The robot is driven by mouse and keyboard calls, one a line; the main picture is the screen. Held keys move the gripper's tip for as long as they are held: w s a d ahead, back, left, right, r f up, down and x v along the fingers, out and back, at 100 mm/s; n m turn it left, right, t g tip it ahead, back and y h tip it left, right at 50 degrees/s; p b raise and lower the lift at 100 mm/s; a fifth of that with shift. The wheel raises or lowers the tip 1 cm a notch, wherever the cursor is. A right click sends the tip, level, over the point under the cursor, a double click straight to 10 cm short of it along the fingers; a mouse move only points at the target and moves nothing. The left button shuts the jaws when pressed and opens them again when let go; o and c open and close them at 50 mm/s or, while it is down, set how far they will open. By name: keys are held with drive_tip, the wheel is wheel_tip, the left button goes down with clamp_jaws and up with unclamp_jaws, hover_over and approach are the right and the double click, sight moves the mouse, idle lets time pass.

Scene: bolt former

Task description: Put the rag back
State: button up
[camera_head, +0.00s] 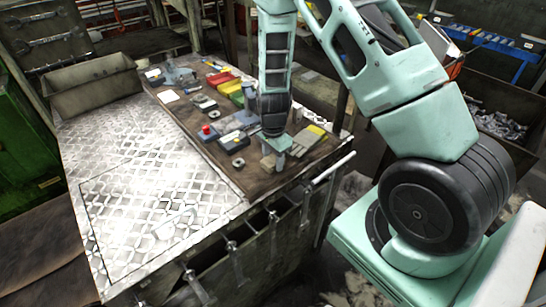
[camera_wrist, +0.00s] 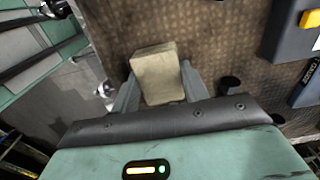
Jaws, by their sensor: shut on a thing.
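The rag (camera_wrist: 157,77) is a folded tan-beige block between the two fingers of my gripper (camera_wrist: 160,84) in the wrist view. My gripper is shut on it, with a finger on each side. In the head view my gripper (camera_head: 276,158) points down over the right front part of the brown worktop, near its edge. The rag shows there only as a small tan patch (camera_head: 267,160), partly hidden by the fingers. I cannot tell whether it touches the surface.
The worktop holds a box with a red button (camera_head: 208,131), red and yellow cases (camera_head: 222,78) and several small tools. A bright metal tread plate (camera_head: 150,190) lies left, with an open metal bin (camera_head: 92,86) behind. A rail (camera_head: 330,169) runs along the right edge.

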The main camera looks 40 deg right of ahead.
sight(273, 159)
drive_tip(key=shift+f, duration=0.1)
drive_tip(key=o, duration=1)
drive_tip(key=shift+c, duration=0.2)
wheel_tip(273, 159, up, 12)
drive_tip(key=b, duration=0.3)
drive_tip(key=s+a+r+n, duration=0.2)
drive_tip(key=s+a+n, duration=0.2)
drive_tip(key=a, duration=0.2)
drive_tip(key=s+a+r+n+y, duration=0.1)
drive_tip(key=s+a+r+n, duration=0.2)
drive_tip(key=a+n, duration=0.3)
drive_tip(key=s+a+r+n, duration=0.2)
drive_tip(key=s+a+n, duration=0.15)
drive_tip(key=a, duration=0.35)
drive_tip(key=s+a+r+n, duration=0.1)
drive_tip(key=s+a+n, duration=0.1)
drive_tip(key=s+n, duration=0.4)
drive_tip(key=s+a+r+n, duration=0.1)
drive_tip(key=s+a+n, duration=0.2)
drive_tip(key=s+n, duration=0.3)
drive_tip(key=shift+s+a+r, duration=0.2)
drive_tip(key=shift+s+a, duration=0.05)
drive_tip(key=shift+s, duration=0.7)
